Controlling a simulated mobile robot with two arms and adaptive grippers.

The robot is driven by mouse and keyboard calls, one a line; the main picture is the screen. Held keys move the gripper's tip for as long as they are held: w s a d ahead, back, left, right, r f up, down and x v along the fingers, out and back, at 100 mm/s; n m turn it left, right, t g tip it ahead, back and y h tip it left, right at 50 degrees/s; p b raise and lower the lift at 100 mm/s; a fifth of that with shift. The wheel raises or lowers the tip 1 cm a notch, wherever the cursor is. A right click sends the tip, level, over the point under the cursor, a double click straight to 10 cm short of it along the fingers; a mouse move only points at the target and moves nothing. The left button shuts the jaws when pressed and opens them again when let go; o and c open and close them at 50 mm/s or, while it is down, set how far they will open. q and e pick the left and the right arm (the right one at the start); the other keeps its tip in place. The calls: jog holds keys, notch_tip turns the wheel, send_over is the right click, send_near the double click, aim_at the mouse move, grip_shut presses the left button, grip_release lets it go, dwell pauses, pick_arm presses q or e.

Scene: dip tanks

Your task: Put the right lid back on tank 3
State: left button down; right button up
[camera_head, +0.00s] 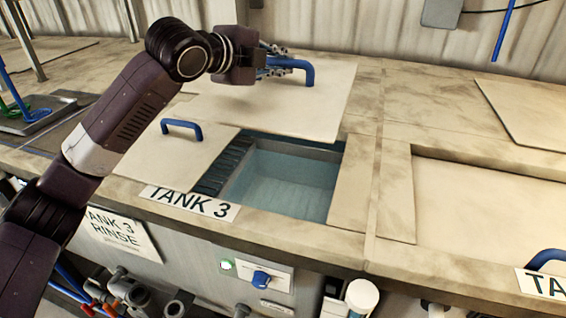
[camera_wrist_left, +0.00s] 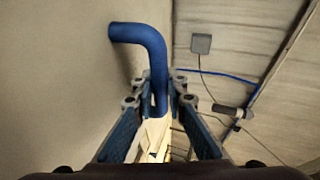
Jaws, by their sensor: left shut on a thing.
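Tank 3 (camera_head: 285,180) stands partly open, with pale blue liquid inside and a "TANK 3" label (camera_head: 190,203) on its front rim. A cream lid (camera_head: 265,112) with a blue handle (camera_head: 309,74) is behind the opening, its front edge along the opening's back. I cannot tell whether it rests or is slightly raised. My left gripper (camera_head: 278,66) is shut on that handle; the wrist view shows the handle (camera_wrist_left: 155,62) between the fingers (camera_wrist_left: 160,105). A smaller cream lid (camera_head: 172,158) with its own blue handle lies left of the opening. My right gripper is out of view.
A neighbouring tank's cream lid (camera_head: 480,215) is at the right, with another lid panel (camera_head: 530,110) behind it. A grey tray (camera_head: 50,118) with coloured hooks is at the far left. A corrugated wall (camera_head: 380,35) closes the back. Pipes and valves show below the front edge.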

pick_arm(q)
notch_tip(320, 180, down, 19)
jog(key=p, duration=0.3)
jog(key=shift+p, duration=0.3)
jog(key=shift+s+f, duration=0.15)
jog(key=shift+f, duration=0.05)
jog(key=c, duration=2.2)
grip_release()
jog(key=shift+f, duration=0.2)
jog(key=shift+o, duration=1.3)
jog(key=shift+s, duration=0.1)
jog(key=shift+a+r, duration=0.1)
